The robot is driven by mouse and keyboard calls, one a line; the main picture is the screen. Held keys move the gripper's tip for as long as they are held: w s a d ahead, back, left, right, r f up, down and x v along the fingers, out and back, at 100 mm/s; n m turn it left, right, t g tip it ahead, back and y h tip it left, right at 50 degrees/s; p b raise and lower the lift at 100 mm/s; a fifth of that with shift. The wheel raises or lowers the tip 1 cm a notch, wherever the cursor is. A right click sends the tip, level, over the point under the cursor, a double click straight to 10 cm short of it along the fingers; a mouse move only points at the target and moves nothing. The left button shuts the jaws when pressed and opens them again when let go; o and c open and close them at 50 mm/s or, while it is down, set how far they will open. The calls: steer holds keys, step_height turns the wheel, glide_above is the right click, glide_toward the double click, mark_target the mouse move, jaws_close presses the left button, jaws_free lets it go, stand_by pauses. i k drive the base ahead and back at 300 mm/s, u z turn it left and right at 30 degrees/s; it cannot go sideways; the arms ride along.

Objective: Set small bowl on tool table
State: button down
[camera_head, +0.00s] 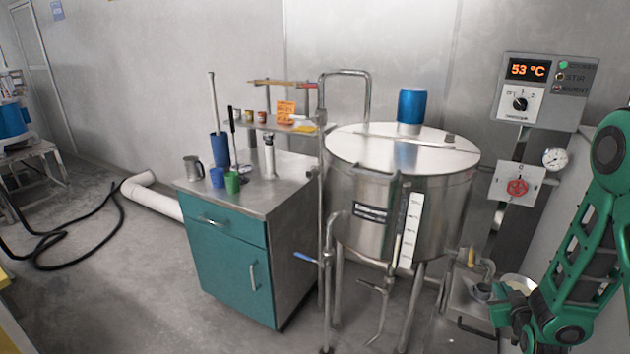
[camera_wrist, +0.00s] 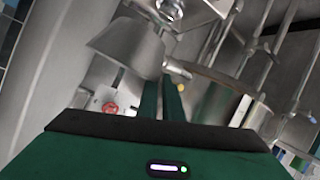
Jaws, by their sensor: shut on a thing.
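My gripper (camera_head: 500,296) is at the lower right of the head view, in front of the steel stand. In the wrist view its two dark green fingers (camera_wrist: 162,98) are close together and shut on the small bowl (camera_wrist: 126,46), a grey metal vessel with sloping sides. In the head view a pale round rim, which looks like the bowl (camera_head: 519,284), shows behind the gripper; the arm partly hides it. The tool table (camera_head: 286,192) looks to be the teal cabinet with a steel top, left of the tank, well apart from my gripper.
The steel tank (camera_head: 450,195) stands between my gripper and the cabinet, with pipes and a blue-handled valve (camera_head: 305,257) in front. Cups, a grey mug (camera_head: 193,167) and upright tools occupy the cabinet top's left and back; its front right part is bare.

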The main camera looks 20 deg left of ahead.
mark_target(261, 196)
steer(key=u, duration=0.8)
